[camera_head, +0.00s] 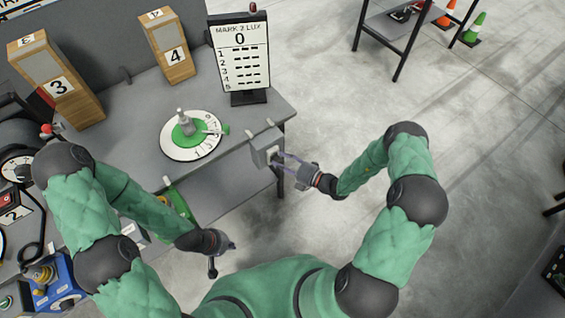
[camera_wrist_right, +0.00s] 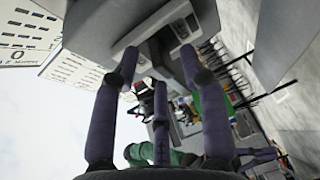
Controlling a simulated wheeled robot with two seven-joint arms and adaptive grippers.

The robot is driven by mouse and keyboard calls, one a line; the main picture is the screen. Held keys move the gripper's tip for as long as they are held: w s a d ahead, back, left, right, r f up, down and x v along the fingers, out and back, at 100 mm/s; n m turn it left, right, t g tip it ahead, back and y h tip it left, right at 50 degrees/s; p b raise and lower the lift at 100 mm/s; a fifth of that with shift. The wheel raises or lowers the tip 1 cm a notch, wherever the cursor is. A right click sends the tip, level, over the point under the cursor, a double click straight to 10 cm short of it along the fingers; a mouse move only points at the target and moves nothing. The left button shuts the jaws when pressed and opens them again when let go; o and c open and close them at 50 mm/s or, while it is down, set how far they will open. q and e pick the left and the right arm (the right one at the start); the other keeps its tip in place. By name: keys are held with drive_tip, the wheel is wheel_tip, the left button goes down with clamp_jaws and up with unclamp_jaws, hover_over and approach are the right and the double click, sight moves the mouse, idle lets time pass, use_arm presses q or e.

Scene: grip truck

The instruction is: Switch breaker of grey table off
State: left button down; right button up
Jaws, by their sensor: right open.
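The grey table (camera_head: 135,107) is at the left in the head view. A grey breaker box (camera_head: 264,147) is fixed at its right front corner. My right gripper (camera_head: 277,162) is open, with its fingers at the front of the box. In the right wrist view the breaker box (camera_wrist_right: 122,22) is close ahead, and the purple fingers of the right gripper (camera_wrist_right: 158,70) are spread in front of its switch plate. The switch lever is hard to make out, and contact cannot be told. My left gripper (camera_head: 219,250) hangs in front of the table, away from the box; its fingers are unclear.
A round green and white dial (camera_head: 189,138) stands on the table. Numbered wooden blocks 3 (camera_head: 62,88) and 4 (camera_head: 172,55) and a score sign (camera_head: 240,55) stand behind.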

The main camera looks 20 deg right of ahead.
clamp_jaws()
wheel_tip(320, 180, down, 3)
drive_tip(key=n+t+y+b, duration=0.2)
drive_tip(key=t+y+b, duration=0.1)
drive_tip(key=b, duration=0.5)
drive_tip(key=shift+y, duration=0.3)
drive_tip(key=shift+w+a+f+n+t+y+b, duration=0.1)
drive_tip(key=shift+n+t+y+b, duration=0.55)
drive_tip(key=shift+b, duration=0.7)
